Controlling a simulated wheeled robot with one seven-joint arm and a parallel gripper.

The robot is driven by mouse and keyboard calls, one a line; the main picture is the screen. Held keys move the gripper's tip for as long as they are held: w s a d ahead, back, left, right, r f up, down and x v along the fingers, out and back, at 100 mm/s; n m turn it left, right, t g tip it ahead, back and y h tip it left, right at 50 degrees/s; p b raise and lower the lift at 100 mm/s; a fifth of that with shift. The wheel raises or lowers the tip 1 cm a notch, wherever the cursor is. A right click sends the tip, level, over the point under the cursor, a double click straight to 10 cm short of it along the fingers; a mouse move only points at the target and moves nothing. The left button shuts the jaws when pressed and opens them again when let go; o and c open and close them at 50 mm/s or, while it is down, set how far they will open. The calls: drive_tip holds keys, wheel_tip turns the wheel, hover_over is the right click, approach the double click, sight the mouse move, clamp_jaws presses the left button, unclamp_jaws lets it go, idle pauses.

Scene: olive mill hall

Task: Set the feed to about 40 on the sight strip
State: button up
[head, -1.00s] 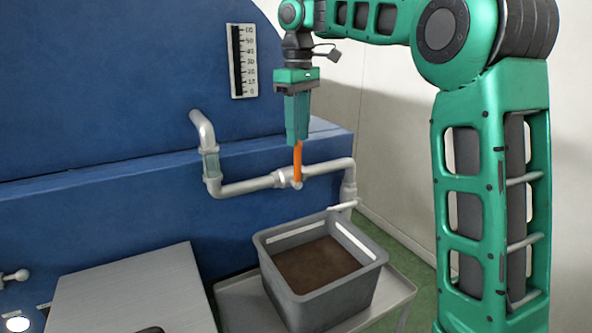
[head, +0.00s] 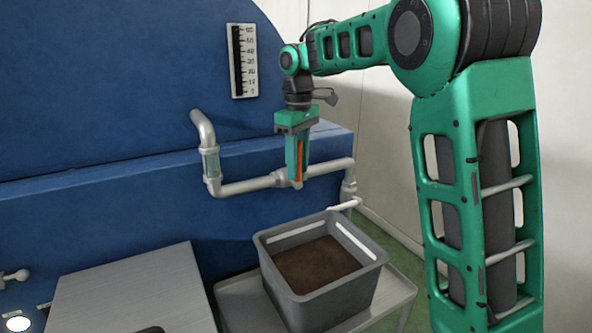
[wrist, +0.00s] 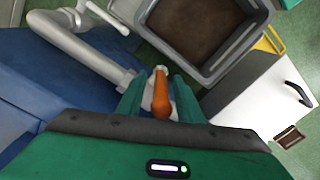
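The sight strip (head: 242,61) is a pale upright scale on the blue machine, with a dark column along its left side. Its numbers are small, and I cannot read the level surely. An orange valve lever (head: 299,165) stands upright on the grey pipe, and shows in the wrist view (wrist: 161,100). My gripper (head: 296,182) points down over the valve. In the wrist view its two green fingers (wrist: 158,92) stand either side of the lever, with a gap showing on both sides. The fingers partly hide the lever in the head view.
The grey pipe (head: 245,187) runs along the blue machine (head: 110,200), with a clear sight tube (head: 211,162) at its left. A grey crate (head: 330,300) with brown contents stands below the valve on a low table (head: 395,296). A pale bench (head: 130,295) is at front left.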

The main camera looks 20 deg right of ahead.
drive_tip(key=shift+f, duration=0.5)
clamp_jaws()
drive_tip(key=shift+a+h, duration=0.3)
drive_tip(key=shift+h, duration=0.3)
drive_tip(key=shift+s+a+f+t+h, duration=0.1)
drive_tip(key=shift+a+f+t+h, duration=0.25)
drive_tip(key=shift+h, duration=0.7)
drive_tip(key=shift+s+a+t+h, duration=0.1)
drive_tip(key=shift+a+h, duration=0.35)
drive_tip(key=shift+h, duration=0.55)
drive_tip(key=shift+s+a+f+t+h, duration=0.1)
drive_tip(key=shift+a+f+t+h, duration=0.25)
drive_tip(key=shift+h, duration=1)
